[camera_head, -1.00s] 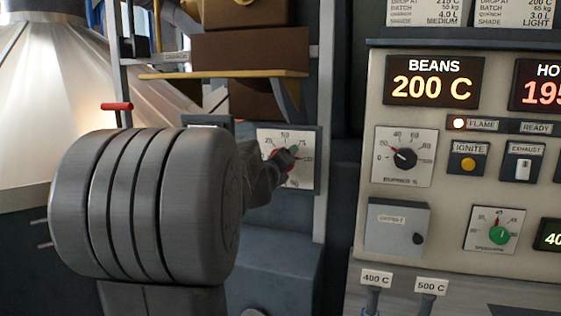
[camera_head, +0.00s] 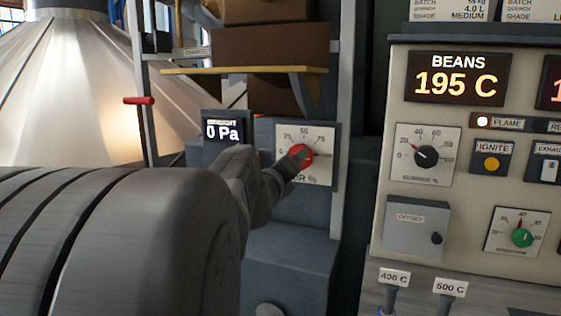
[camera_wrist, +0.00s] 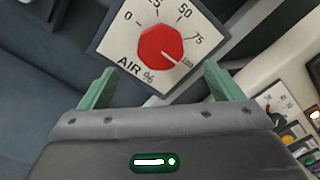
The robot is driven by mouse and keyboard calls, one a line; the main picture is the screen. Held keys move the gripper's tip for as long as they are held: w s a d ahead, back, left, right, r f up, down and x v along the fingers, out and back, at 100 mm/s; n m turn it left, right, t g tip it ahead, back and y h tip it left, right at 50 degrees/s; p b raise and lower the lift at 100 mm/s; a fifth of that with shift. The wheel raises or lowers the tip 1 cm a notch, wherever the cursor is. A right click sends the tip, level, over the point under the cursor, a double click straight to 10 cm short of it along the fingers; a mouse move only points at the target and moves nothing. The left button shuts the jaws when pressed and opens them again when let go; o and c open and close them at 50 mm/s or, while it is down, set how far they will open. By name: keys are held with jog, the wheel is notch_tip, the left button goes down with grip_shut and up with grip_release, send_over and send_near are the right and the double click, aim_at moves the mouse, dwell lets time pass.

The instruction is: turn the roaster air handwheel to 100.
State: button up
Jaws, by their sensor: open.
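The air handwheel is a round red knob (camera_head: 301,155) on a square white dial plate marked AIR %, with numbers from 0 to 100. In the wrist view the knob (camera_wrist: 160,44) shows face-on, and its white pointer line points at the 100 mark. My gripper (camera_wrist: 160,84) is open, with its green fingers spread wide and nothing between them. The knob lies ahead of the fingertips, apart from them.
A display (camera_head: 225,131) left of the dial reads 0 Pa. A control panel (camera_head: 385,170) at the right holds a BEANS readout (camera_head: 455,80) at 195 C, a burner dial (camera_head: 424,154) and a green knob (camera_head: 522,237). A yellow-edged shelf (camera_head: 240,70) hangs above the dial.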

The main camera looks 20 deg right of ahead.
jog(key=shift+v, duration=1.8)
jog(key=x, duration=1.4)
jog(key=shift+s+a, duration=0.1)
jog(key=shift+s, duration=0.1)
